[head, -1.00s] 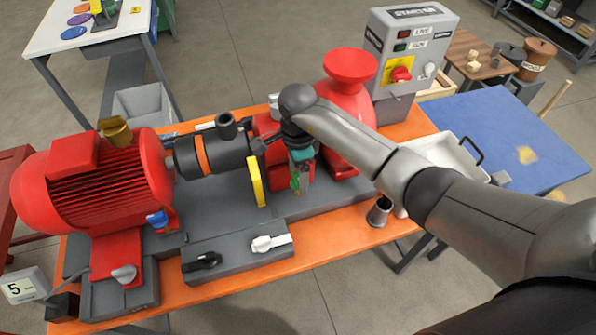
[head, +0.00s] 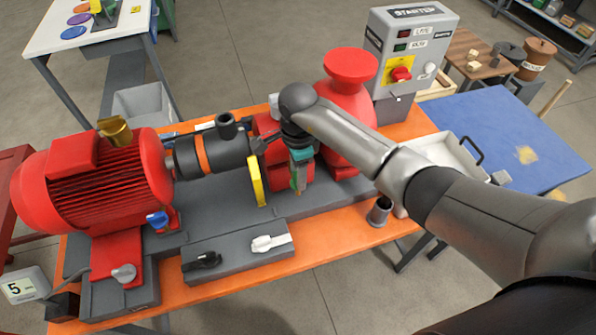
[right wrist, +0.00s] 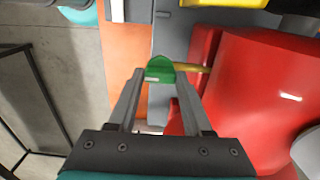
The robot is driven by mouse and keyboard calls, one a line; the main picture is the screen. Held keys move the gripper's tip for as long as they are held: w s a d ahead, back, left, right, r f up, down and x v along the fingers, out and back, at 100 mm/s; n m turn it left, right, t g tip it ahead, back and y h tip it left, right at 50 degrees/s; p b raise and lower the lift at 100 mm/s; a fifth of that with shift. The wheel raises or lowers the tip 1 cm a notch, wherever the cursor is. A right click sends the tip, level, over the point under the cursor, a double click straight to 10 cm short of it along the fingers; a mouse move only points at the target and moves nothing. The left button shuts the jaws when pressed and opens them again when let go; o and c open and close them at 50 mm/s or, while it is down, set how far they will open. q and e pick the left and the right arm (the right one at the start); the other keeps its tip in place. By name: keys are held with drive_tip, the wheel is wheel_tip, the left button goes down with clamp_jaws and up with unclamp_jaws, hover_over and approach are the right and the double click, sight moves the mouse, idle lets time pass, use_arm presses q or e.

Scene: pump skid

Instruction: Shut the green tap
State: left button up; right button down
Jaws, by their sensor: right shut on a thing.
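The green tap (right wrist: 160,70) shows in the right wrist view between my right gripper's fingertips (right wrist: 159,80), with a yellow stem or pipe (right wrist: 192,68) running right from it. My right gripper is shut on the tap's green handle. In the head view my right gripper (head: 299,172) reaches down in front of the red pump (head: 346,125), and its fingers hide most of the tap. My left gripper is in neither view.
The red motor (head: 95,180) and a yellow disc (head: 257,181) lie left of my gripper. A blue tap (head: 158,218) and black and white levers sit in front. The control box (head: 412,50) stands behind right, a white tray (head: 440,150) at the right.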

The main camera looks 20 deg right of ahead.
drive_tip(key=shift+m, duration=0.3)
drive_tip(key=m+b, duration=0.1)
drive_tip(key=m, duration=0.1)
drive_tip(key=shift+m, duration=0.4)
drive_tip(key=m, duration=0.4)
drive_tip(key=shift+m+b, duration=0.3)
drive_tip(key=shift+b, duration=0.05)
drive_tip(key=m, duration=0.5)
drive_tip(key=shift+m, duration=2.4)
drive_tip(key=shift+c, duration=1.6)
unclamp_jaws()
